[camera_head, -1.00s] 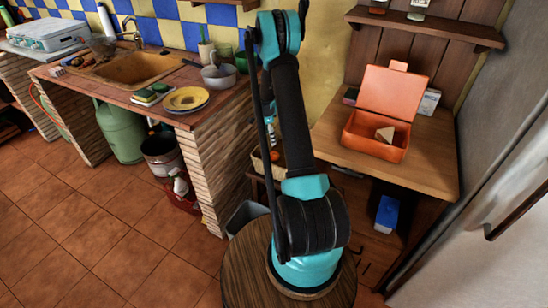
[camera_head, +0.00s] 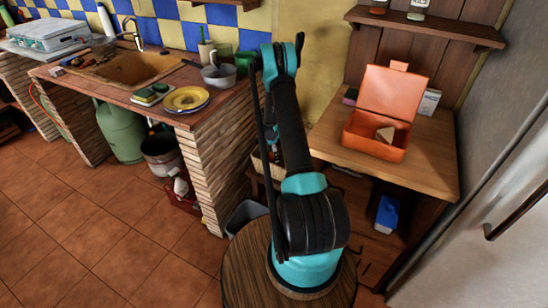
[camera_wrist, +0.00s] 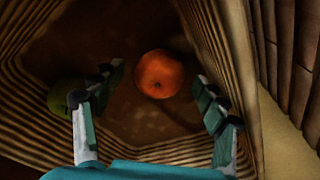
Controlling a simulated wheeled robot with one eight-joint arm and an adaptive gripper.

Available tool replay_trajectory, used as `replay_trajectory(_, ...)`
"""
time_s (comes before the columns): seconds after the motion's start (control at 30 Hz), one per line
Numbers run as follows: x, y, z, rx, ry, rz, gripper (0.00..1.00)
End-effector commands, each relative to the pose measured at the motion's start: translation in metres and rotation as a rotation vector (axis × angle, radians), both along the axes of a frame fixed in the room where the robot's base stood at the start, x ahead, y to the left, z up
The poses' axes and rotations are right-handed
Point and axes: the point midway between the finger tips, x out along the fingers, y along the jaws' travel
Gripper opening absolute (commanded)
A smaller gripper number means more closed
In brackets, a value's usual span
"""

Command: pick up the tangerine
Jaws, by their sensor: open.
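The tangerine (camera_wrist: 160,74) is round and orange and lies on the brown floor of a ribbed, woven-looking basket (camera_wrist: 220,42) in the wrist view. My gripper (camera_wrist: 158,80) is open and reaches into the basket. One finger is to the left of the tangerine and the other to its right, with gaps on both sides. How far the fingertips are above the fruit is hard to tell. In the head view my arm hides the gripper and tangerine; only a bit of the basket (camera_head: 257,165) shows between the counters.
A green fruit (camera_wrist: 62,97) lies by the basket's left wall, partly behind my left finger. The basket walls stand close around the fingers. A brick counter (camera_head: 220,165) is left of my arm; a wooden counter (camera_head: 420,170) with an open orange box (camera_head: 372,148) is right.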

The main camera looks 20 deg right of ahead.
Motion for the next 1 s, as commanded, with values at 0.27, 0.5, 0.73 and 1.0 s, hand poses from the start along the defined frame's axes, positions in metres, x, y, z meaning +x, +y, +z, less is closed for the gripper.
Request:
replay_trajectory(0.27, -0.0002, -0.0005, -0.0025, 0.0, 0.0, 0.0, 0.73)
replay_trajectory(0.5, -0.0001, -0.0004, -0.0023, 0.0, 0.0, 0.0, 0.43)
replay_trajectory(0.73, -0.0001, -0.0004, -0.0022, 0.0, 0.0, 0.0, 0.18)
replay_trajectory(1.0, -0.0001, -0.0003, -0.0003, 0.0, 0.0, 0.0, 0.18)
